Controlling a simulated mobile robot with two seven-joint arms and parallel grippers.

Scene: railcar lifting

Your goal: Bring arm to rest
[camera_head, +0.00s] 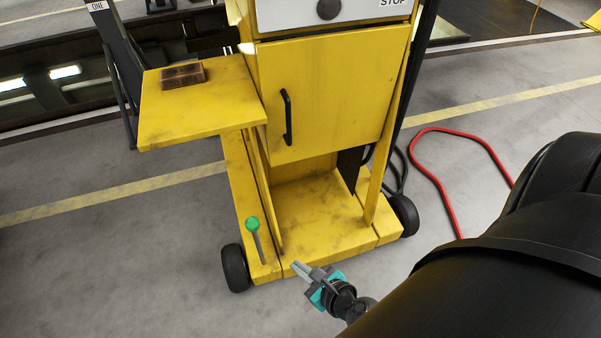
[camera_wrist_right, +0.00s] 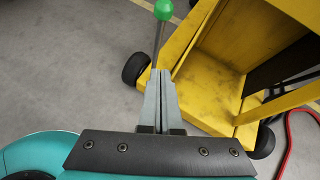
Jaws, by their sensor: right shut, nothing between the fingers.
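My right gripper (camera_head: 298,267) is at the lower middle of the head view, in front of the low front edge of a yellow wheeled cart (camera_head: 325,215). Its fingers are together and hold nothing. In the right wrist view the closed fingers (camera_wrist_right: 160,80) point toward the cart and the green-knobbed lever (camera_wrist_right: 163,10). That lever also shows in the head view (camera_head: 252,225), standing on the cart's base, a little up and left of the fingertips. I cannot tell the exact gap between them. My left gripper is not in view.
The cart has a side shelf (camera_head: 200,115) bearing a small brown block (camera_head: 183,76), a door with a black handle (camera_head: 287,118), and black wheels (camera_head: 235,268). A red hose (camera_head: 440,185) lies on the floor at the right. Grey floor at the lower left is clear.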

